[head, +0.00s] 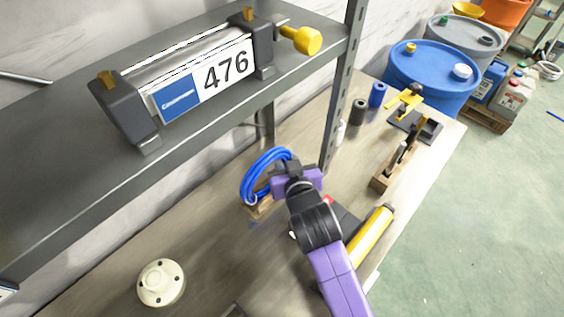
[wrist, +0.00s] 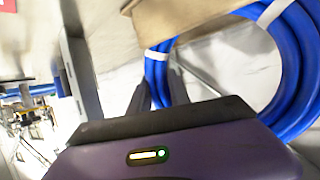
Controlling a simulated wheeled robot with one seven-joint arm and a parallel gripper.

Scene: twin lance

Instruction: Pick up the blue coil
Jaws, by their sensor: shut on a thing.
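The blue coil (head: 257,172) is a loop of blue hose on the lower shelf, left of my gripper in the head view. In the wrist view the coil (wrist: 290,75) fills the right side, with white ties around it. My gripper (head: 284,163) reaches its near right side. In the wrist view my gripper (wrist: 160,90) has its fingers at the left part of the loop, shut on the hose. The exact contact is partly hidden by the gripper body. A wooden block (head: 262,207) is just below the coil in the head view.
An upper shelf holding a device marked 476 (head: 225,72) overhangs on the left. A metal post (head: 337,110) stands close behind my gripper. A yellow cylinder (head: 370,236) lies to the right, and a cream flange (head: 161,283) lies front left.

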